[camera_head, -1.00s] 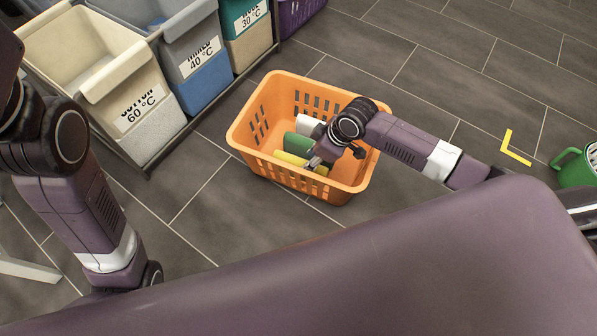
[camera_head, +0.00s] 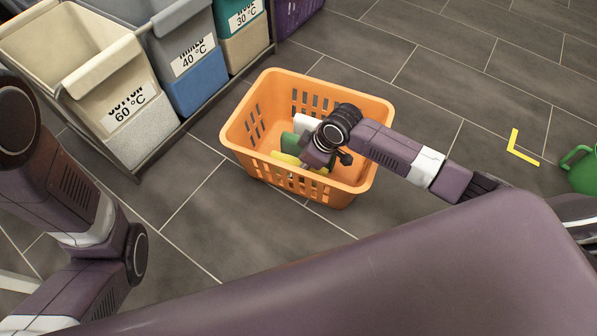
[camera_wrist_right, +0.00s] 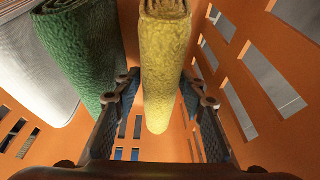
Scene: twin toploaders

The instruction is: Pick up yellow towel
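The yellow towel (camera_head: 286,159) is a rolled towel inside the orange basket (camera_head: 349,187), partly hidden by my right wrist in the head view. In the right wrist view the yellow towel (camera_wrist_right: 164,60) stands between the two fingers of my right gripper (camera_wrist_right: 158,80). The fingers are spread, with a gap showing on at least the left side of the roll. A green towel (camera_head: 290,141) lies beside it, left of the left finger in the wrist view (camera_wrist_right: 82,50). My left arm shows at the left, but its gripper is out of frame.
A white towel (camera_head: 303,124) is also in the basket. Basket walls (camera_wrist_right: 260,130) surround my right gripper closely. Laundry bins labelled 60 (camera_head: 120,112), 40 (camera_head: 194,75) and 30 stand at the upper left. A green object (camera_head: 583,170) is at the right edge. Tiled floor around the basket is clear.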

